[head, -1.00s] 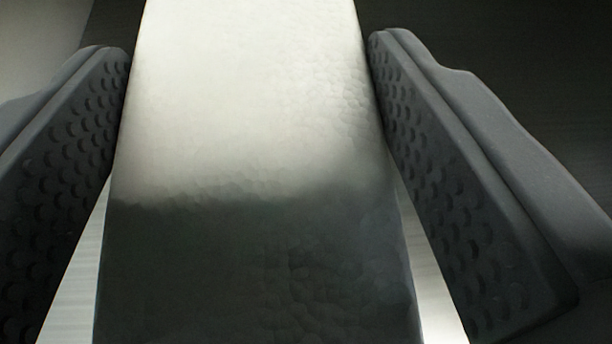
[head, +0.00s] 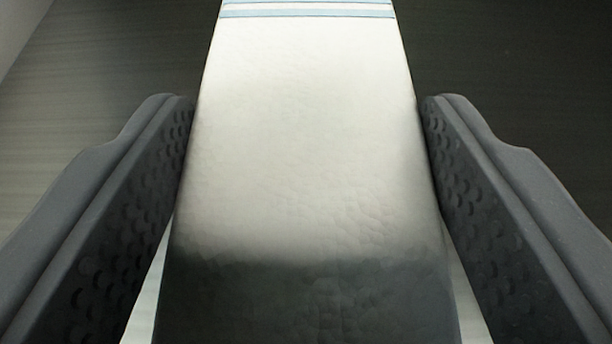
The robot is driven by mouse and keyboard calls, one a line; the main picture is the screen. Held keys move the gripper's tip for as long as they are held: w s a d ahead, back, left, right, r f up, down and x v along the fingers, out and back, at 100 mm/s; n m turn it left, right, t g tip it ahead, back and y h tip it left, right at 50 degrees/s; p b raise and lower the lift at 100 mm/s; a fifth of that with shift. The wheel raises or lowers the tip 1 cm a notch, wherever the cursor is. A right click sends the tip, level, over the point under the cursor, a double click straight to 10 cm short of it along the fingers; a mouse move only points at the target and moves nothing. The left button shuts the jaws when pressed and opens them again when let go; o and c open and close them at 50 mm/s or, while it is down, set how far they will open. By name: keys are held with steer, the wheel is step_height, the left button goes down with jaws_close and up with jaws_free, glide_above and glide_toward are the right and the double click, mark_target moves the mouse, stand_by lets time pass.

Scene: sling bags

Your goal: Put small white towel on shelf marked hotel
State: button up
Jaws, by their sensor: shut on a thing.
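The small white towel (head: 310,140) fills the middle of the head view, running from the top edge to the bottom edge. It has two light blue stripes near its far end, and its near part is in dark shadow. My gripper (head: 308,115) has one dark, dimpled finger on each side of the towel. The fingertips touch its left and right sides, so it is shut on the towel. No shelf marked hotel can be made out in this view.
A dark, faintly grained surface (head: 110,75) lies behind the towel on both sides. A paler grey area (head: 15,25) shows at the top left corner. No other objects are visible.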

steer(key=o, duration=1)
steer(key=shift+o, duration=0.2)
steer(key=b+v, duration=0.3)
steer(key=v, duration=0.9)
